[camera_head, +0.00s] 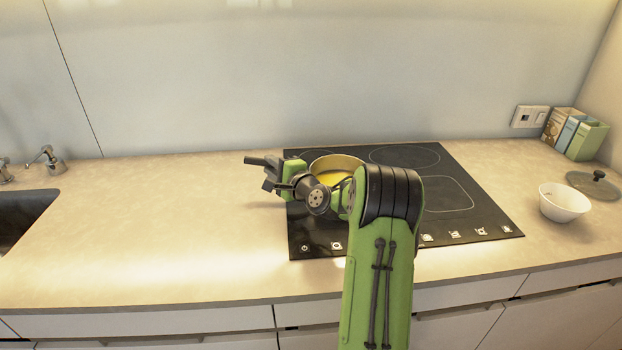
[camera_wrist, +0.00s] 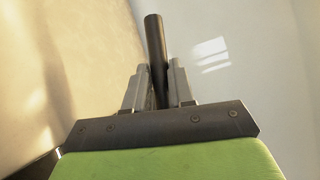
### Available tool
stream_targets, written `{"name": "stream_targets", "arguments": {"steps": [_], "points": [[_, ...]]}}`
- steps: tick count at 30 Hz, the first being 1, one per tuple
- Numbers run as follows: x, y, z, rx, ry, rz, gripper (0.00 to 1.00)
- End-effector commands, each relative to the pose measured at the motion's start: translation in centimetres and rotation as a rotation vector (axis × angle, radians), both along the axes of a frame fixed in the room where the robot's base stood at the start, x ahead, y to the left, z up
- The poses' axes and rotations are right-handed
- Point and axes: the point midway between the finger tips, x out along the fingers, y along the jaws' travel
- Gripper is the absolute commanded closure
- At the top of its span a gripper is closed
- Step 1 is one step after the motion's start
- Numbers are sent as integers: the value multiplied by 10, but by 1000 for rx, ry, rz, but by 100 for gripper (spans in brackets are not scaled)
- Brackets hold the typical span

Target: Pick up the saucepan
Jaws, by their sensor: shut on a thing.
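The saucepan (camera_head: 342,162) is on the black cooktop, with a yellow inside and a light rim; my arm hides its front part. Its dark handle (camera_head: 257,161) sticks out to the left past my gripper (camera_head: 272,178). In the wrist view the handle (camera_wrist: 155,45) is a dark rod running between the two grey fingers of my gripper (camera_wrist: 162,82), which are closed on it. I cannot tell whether the pan's base touches the cooktop.
The cooktop (camera_head: 455,192) lies under my arm. A sink (camera_head: 20,214) with a tap (camera_head: 46,158) is at the left. The counter between is clear.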

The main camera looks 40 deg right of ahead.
Motion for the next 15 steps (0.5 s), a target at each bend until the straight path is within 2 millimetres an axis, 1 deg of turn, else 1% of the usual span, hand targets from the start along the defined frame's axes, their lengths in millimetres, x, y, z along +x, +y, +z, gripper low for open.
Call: {"name": "stream_targets", "arguments": {"steps": [8, 15], "points": [[0, 0, 8, -3, -4, -1, 100], [0, 0, 32, -6, -8, 0, 100]]}}
